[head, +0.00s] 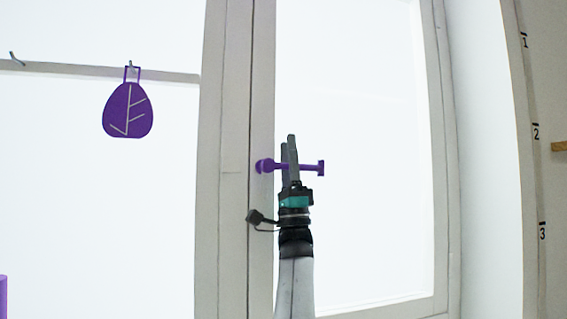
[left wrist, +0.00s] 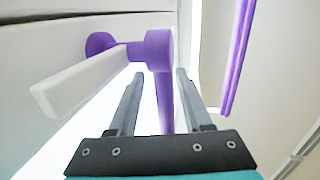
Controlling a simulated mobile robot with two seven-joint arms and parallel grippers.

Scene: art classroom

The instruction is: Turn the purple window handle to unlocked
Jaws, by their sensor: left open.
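The purple window handle (head: 310,168) is mounted on the pale window frame, and its lever lies about horizontal, pointing right. My left gripper (head: 289,143) points up in front of the lever, partly covering it. In the left wrist view, the handle's purple hub (left wrist: 158,48) is just beyond the fingertips. The lever runs down between the two fingers of the left gripper (left wrist: 160,74). The fingers are open, with a visible gap on each side of the lever. My right gripper is in neither view.
The window frame post (head: 235,230) stands beside my arm. In the left wrist view, a pale bar (left wrist: 85,85) lies left of the handle and a long purple strip (left wrist: 238,55) right.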

